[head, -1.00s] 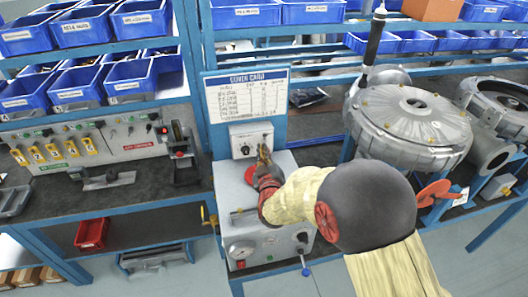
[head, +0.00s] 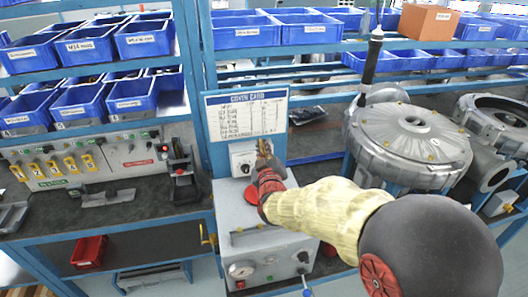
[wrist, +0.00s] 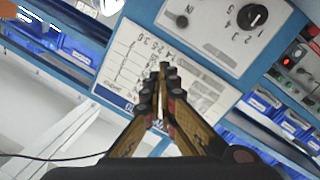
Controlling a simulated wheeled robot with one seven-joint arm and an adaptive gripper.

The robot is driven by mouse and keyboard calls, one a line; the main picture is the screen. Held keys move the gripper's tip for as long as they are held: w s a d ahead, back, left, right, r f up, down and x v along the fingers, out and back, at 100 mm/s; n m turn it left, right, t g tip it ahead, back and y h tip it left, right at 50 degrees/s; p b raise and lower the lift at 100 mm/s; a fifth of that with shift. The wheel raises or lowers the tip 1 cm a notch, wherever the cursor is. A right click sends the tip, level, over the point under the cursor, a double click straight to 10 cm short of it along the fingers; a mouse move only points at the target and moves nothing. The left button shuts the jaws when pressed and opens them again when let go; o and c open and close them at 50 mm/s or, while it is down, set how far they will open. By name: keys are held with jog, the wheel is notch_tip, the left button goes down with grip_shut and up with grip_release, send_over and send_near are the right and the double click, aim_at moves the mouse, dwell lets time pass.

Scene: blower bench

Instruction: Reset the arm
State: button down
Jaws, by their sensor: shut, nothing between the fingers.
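My arm reaches in from the lower right of the head view. My gripper (head: 264,150) is in front of the small control box (head: 243,160) with a black knob, just below the printed oven card (head: 247,116). In the wrist view my gripper (wrist: 162,72) is shut, its fingertips together and nothing between them. There the card (wrist: 125,62) lies behind the fingers, and the box's black dial (wrist: 252,16) is at the upper right, apart from the fingers.
A grey oven box (head: 262,250) with a gauge stands below my gripper. A large metal blower housing (head: 412,145) stands to the right on the bench. Blue bins (head: 85,45) fill racks behind. A red bin (head: 88,251) is on the lower shelf at left.

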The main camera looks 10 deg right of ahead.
jog(key=s+a+r+m+g+y+b, duration=0.1)
jog(key=s+g+y, duration=0.1)
jog(key=s, duration=0.4)
jog(key=s+a+r+g+y, duration=0.1)
jog(key=s+r+g, duration=0.15)
jog(key=s, duration=0.35)
jog(key=s+d+f+m+g, duration=0.1)
jog(key=s+g, duration=0.1)
jog(key=s, duration=0.7)
jog(key=s+d+f+m+g, duration=0.1)
jog(key=s+f+g, duration=0.1)
jog(key=s, duration=0.7)
jog(key=s+d+f+m+g+b, duration=0.1)
jog(key=s+f+m+g, duration=0.1)
jog(key=s, duration=0.7)
jog(key=shift+d+g+h, duration=0.3)
jog(key=shift+d+g, duration=0.1)
jog(key=shift+g, duration=0.15)
